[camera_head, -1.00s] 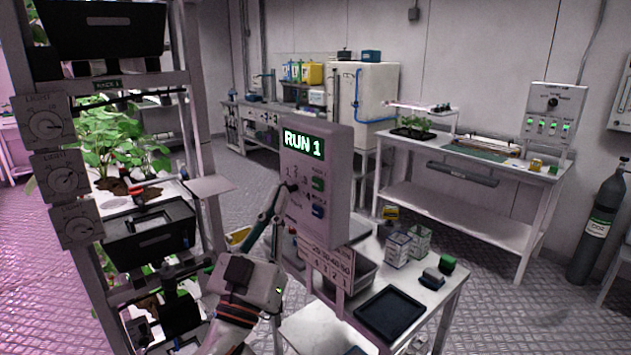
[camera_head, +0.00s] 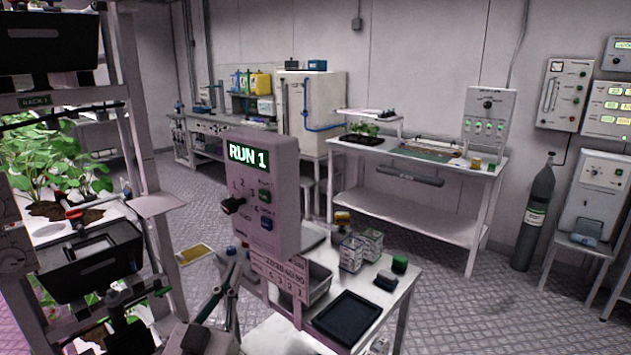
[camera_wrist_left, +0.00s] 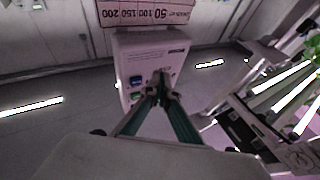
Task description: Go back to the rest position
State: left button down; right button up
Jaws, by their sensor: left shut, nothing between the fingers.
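My left gripper (camera_head: 232,272) is low in the head view, just left of and below the grey control box (camera_head: 283,190), with its fingers pointing up. In the left wrist view its two dark green fingers (camera_wrist_left: 161,88) converge to closed tips with nothing between them. The box's display reads RUN 1; a black knob (camera_head: 233,205), a green button (camera_head: 264,194) and a blue button (camera_head: 266,223) are on its face. The wrist view shows the box (camera_wrist_left: 150,55) beyond the fingertips. The gap between tips and box cannot be judged exactly. My right gripper is not in view.
A plant rack (camera_head: 140,125) stands close on the left. A small white table (camera_head: 380,315) holds a black tray (camera_head: 347,318), a grey bin (camera_head: 318,285) and clear boxes (camera_head: 352,252). A workbench (camera_head: 420,205) and gas cylinder (camera_head: 535,215) stand behind. The floor at right is open.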

pick_arm(q)
jog(key=s+f+m+g, duration=0.1)
jog(key=s+f+g, duration=0.2)
jog(key=s+f, duration=0.4)
jog(key=s+a+f+g, duration=0.1)
jog(key=s+f+g, duration=0.3)
jog(key=f, duration=1.6)
jog(key=s+a+f+m+g, duration=0.1)
jog(key=s+f+g, duration=0.3)
jog(key=s+f, duration=0.5)
notch_tip(320, 180, down, 5)
jog(key=shift+s+a+f+m, duration=0.1)
jog(key=shift+s+a+m, duration=0.1)
jog(key=shift+s+m, duration=0.15)
dwell(3.8)
